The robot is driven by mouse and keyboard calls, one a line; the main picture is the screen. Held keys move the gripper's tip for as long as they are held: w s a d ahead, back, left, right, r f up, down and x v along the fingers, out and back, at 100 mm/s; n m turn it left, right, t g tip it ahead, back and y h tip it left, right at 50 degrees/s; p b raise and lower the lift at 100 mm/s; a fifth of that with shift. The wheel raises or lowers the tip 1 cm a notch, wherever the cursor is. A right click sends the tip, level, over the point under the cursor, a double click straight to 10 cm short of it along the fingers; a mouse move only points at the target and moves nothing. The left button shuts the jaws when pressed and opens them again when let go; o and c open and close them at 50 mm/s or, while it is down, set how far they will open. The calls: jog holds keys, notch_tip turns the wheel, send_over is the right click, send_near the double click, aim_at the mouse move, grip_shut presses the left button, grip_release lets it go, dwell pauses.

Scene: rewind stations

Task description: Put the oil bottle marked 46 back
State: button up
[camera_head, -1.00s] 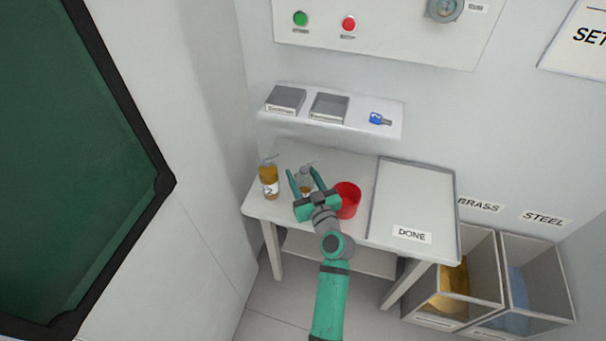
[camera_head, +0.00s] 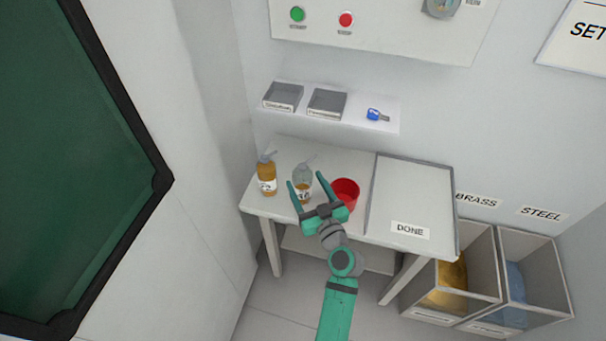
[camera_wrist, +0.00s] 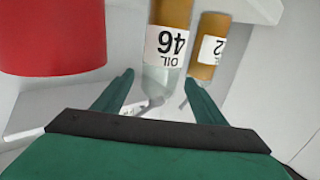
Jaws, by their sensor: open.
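The oil bottle marked 46 (camera_head: 303,173) stands upright on the small white table. My gripper (camera_head: 307,180) is open and empty, on the near side of this bottle. Its fingertips (camera_wrist: 160,78) point towards the bottle, one to either side of it in the wrist view. I cannot tell whether they touch it. A fuller amber bottle (camera_head: 267,176) stands to its left; its label shows a 2 in the wrist view (camera_wrist: 208,48).
A red cup (camera_head: 346,190) stands close on the right. The DONE tray (camera_head: 411,195) covers the table's right part. A shelf above holds two grey trays (camera_head: 283,96) (camera_head: 327,103) and a blue item (camera_head: 376,115). BRASS and STEEL bins stand at lower right.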

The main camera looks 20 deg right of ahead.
jog(key=s+a+f+m+g+h, duration=0.1)
jog(key=s+a+f, duration=0.3)
jog(key=s, duration=0.3)
jog(key=s+a+f+m+g+h, duration=0.1)
jog(key=s+a+f, duration=0.25)
jog(key=s, duration=0.45)
jog(key=s+a+f+m+g+h, duration=0.1)
jog(key=s+a+f, duration=0.25)
jog(key=s, duration=0.35)
jog(key=s+a+r+n+y, duration=0.1)
jog(key=s+a+r, duration=0.3)
jog(key=s, duration=0.5)
jog(key=s+a+r+n+y, duration=0.1)
jog(key=s+a+r, duration=0.2)
jog(key=s, duration=0.6)
jog(key=shift+a+r+t, duration=0.3)
jog(key=shift+a+r, duration=0.05)
jog(key=shift+r, duration=0.25)
